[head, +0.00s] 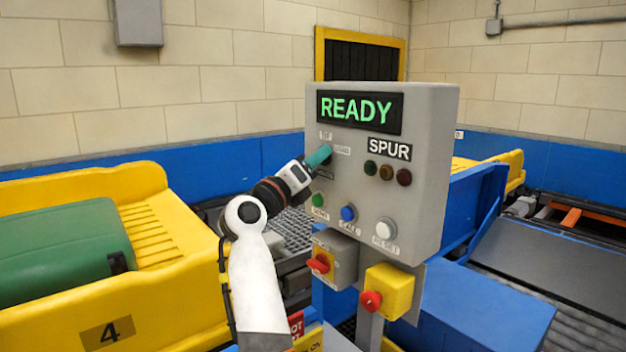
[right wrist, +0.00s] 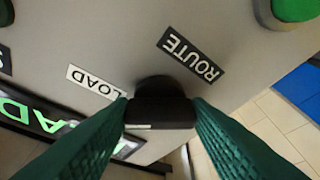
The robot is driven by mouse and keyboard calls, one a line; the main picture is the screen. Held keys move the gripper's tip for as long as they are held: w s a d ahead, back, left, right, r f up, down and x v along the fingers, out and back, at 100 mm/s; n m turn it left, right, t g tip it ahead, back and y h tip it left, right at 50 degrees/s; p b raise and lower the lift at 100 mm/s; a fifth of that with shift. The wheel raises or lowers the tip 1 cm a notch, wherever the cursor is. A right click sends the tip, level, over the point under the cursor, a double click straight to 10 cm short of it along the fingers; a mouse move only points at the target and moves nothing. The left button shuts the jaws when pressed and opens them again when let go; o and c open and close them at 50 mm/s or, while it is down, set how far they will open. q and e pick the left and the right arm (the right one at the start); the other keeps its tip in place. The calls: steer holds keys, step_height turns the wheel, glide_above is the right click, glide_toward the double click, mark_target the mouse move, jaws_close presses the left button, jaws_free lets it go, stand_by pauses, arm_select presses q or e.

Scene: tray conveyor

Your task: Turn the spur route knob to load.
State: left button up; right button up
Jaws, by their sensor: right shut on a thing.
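The grey control panel (head: 440,165) stands in the middle of the head view, with its screen (head: 359,112) reading READY in green. My right gripper (head: 321,156) reaches it from the left, at the panel's upper left. In the right wrist view, its green padded fingers are shut on the black route knob (right wrist: 160,112), one on each side. A short white mark shows on the knob's near edge, left of its middle. The LOAD label (right wrist: 95,82) is left of the knob and the ROUTE label (right wrist: 190,55) right of it. The gripper hides the knob in the head view.
Below on the panel are green (head: 318,200), blue (head: 348,213) and white (head: 386,228) buttons. Three dark lamps sit under the SPUR label (head: 390,148). Red knobs on grey and yellow (head: 398,290) boxes stick out lower down. A yellow tray cart (head: 190,290) holds a green case (head: 60,245) at left.

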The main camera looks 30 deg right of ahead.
steer(key=shift+m+g+h+b, duration=0.3)
steer(key=shift+m+b, duration=0.35)
steer(key=shift+m, duration=0.15)
steer(key=shift+r, duration=0.1)
steer(key=o, duration=1)
steer(key=shift+w, duration=0.1)
steer(key=b+v, duration=0.1)
steer(key=v, duration=0.6)
steer(key=shift+a+b, duration=0.25)
steer(key=shift+b, duration=0.05)
